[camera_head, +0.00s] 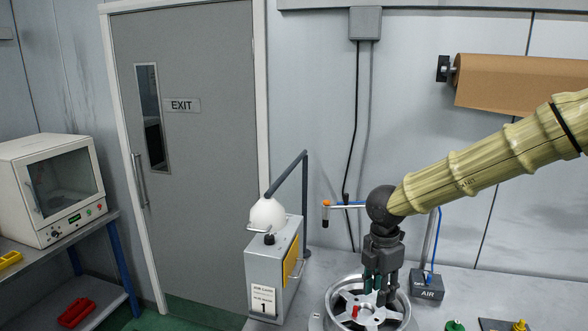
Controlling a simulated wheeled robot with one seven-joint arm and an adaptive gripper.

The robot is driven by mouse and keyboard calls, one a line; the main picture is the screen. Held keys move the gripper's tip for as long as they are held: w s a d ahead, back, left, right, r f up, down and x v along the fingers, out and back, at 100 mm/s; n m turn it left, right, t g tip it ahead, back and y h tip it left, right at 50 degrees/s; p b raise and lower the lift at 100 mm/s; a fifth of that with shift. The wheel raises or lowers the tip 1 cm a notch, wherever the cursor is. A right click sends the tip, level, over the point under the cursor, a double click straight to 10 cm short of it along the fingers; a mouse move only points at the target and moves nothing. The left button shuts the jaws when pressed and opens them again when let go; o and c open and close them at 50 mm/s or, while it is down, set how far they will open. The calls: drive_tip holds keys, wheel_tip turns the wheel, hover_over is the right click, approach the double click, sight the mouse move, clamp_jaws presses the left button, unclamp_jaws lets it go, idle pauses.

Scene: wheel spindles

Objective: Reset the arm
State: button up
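My gripper (381,288) is at the end of my arm, which comes in from the right in a yellowish ribbed sleeve. It points down over a silver spoked wheel (338,298) on the grey bench. Its dark fingers overlap the wheel's middle in the picture. I cannot tell whether they touch the wheel, hold anything or stand apart. A small red piece (355,312) shows at the wheel, left of the fingers. The wheel's front edge is cut off by the frame, and its hub is partly hidden.
A grey box with a white dome (268,215) and a bent post stand left of the wheel. An AIR box (428,287) with a blue hose is behind right. Small green (454,326) and yellow (493,324) pieces lie front right. The right bench is mostly clear.

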drive_tip(key=s+d+f+n+t+h, duration=0.1)
drive_tip(key=s+d+f+n, duration=0.2)
drive_tip(key=f+n, duration=0.55)
drive_tip(key=s+d+f+n+t+h, duration=0.15)
drive_tip(key=s+f+n, duration=0.25)
drive_tip(key=f+n, duration=0.5)
drive_tip(key=s+d+f+n+h, duration=0.2)
drive_tip(key=s+d+f+n, duration=0.1)
drive_tip(key=f+n, duration=0.6)
drive_tip(key=s+a+f+n+g+y, duration=0.1)
drive_tip(key=s+a+f+n+y, duration=0.2)
drive_tip(key=s+f+n, duration=0.65)
drive_tip(key=s+a+f+n+g+y, duration=0.2)
drive_tip(key=s+f+n, duration=0.2)
drive_tip(key=s+n, duration=1.05)
wheel_tip(320, 180, down, 15)
drive_tip(key=s+m+b, duration=0.1)
drive_tip(key=m+b, duration=0.1)
drive_tip(key=b, duration=1.2)
drive_tip(key=shift+s+b, duration=0.3)
drive_tip(key=shift+b, duration=0.05)
